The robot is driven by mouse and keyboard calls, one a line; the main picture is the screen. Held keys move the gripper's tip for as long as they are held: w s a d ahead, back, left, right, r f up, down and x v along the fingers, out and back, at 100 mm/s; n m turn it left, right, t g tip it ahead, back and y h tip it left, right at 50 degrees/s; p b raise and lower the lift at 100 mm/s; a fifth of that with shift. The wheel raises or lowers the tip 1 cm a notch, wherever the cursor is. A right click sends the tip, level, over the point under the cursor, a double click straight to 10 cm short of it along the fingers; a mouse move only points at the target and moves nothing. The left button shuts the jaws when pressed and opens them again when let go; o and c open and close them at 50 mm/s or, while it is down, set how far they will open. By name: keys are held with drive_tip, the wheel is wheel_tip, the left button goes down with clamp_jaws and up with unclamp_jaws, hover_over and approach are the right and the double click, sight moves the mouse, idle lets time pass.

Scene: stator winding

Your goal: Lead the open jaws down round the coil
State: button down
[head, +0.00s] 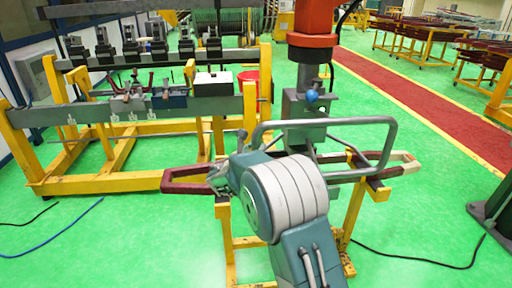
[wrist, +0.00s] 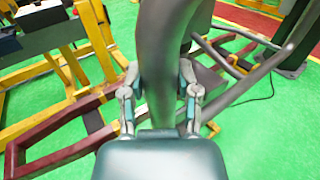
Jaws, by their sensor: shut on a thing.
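A long coil (head: 190,183) lies across a yellow stand, dark red at its left end and pale cream at its right end. Its dark red end also shows at the left of the wrist view (wrist: 60,150). A thick grey looped bar (head: 330,123) stands above the coil. My gripper (head: 226,168) is at the bar's left end, partly hidden behind my own wrist in the head view. In the wrist view my gripper (wrist: 158,75) has one finger on each side of the grey looped bar (wrist: 160,35), shut on it. The coil is outside the fingers there.
An orange-topped machine column (head: 313,45) with a blue knob stands just behind the bar. The yellow stand (head: 355,205) is beneath the coil. A yellow rack with grey rails (head: 70,115) stands at left. Dark cables lie on the green floor, which is mostly clear at front left.

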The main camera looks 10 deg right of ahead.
drive_tip(key=shift+a+r, duration=0.1)
drive_tip(key=shift+a, duration=0.05)
drive_tip(key=shift+c, duration=1.3)
unclamp_jaws()
drive_tip(key=v, duration=1.2)
drive_tip(key=s+d+r+m+g+y, duration=0.1)
drive_tip(key=s+d+r+m+g, duration=0.1)
drive_tip(key=s+d+m+g, duration=0.4)
drive_tip(key=s+d+r+m+g, duration=0.2)
drive_tip(key=s+d+m+g, duration=0.1)
drive_tip(key=s+d+m, duration=0.65)
drive_tip(key=s+a+m+y, duration=0.3)
drive_tip(key=s+m+y, duration=0.2)
drive_tip(key=s, duration=0.5)
drive_tip(key=s+a+f+m+y, duration=0.1)
drive_tip(key=s+a+m+y, duration=0.2)
drive_tip(key=s+m+y, duration=0.2)
drive_tip(key=s+m, duration=0.3)
drive_tip(key=s, duration=0.2)
drive_tip(key=shift+s, duration=0.35)
